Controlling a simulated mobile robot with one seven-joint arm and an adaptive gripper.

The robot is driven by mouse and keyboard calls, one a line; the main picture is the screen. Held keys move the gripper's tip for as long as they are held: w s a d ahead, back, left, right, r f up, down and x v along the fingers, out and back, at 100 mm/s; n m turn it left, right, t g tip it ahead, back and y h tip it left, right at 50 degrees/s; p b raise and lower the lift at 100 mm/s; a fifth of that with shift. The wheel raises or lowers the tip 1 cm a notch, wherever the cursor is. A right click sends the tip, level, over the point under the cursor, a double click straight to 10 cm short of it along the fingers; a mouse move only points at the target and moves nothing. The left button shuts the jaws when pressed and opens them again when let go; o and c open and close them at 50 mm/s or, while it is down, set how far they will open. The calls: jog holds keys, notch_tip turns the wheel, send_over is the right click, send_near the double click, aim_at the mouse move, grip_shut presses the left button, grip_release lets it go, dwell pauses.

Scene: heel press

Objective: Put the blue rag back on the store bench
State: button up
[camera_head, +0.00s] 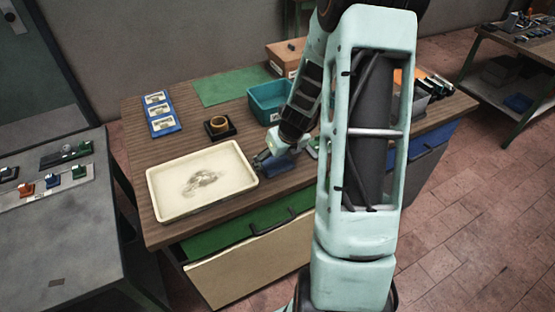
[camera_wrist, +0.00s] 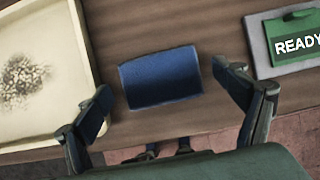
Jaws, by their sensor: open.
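The blue rag (camera_wrist: 160,77) lies flat on the wooden bench, between the cream tray and a green READY sign in the wrist view. In the head view a blue patch near the bench's front edge, below my gripper, looks like the same rag (camera_head: 279,196). My gripper (camera_wrist: 163,86) is open and empty, with one finger on each side of the rag and apart from it in the picture. In the head view my gripper (camera_head: 275,160) is over the bench's front part, partly hidden by my arm. Which bench is the store bench, I cannot tell.
The cream tray (camera_head: 165,198) with a dark smudge is left of my gripper. A teal bin (camera_head: 264,102), a blue card board (camera_head: 160,115) and a dark ring holder (camera_head: 219,128) stand behind. A grey bench (camera_head: 60,245) is at left; another bench (camera_head: 516,45) is far right.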

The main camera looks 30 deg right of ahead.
jog(key=p+v, duration=0.1)
jog(key=v, duration=1)
jog(key=shift+s+r, duration=0.2)
jog(key=shift+r, duration=0.15)
jog(key=shift+w, duration=0.1)
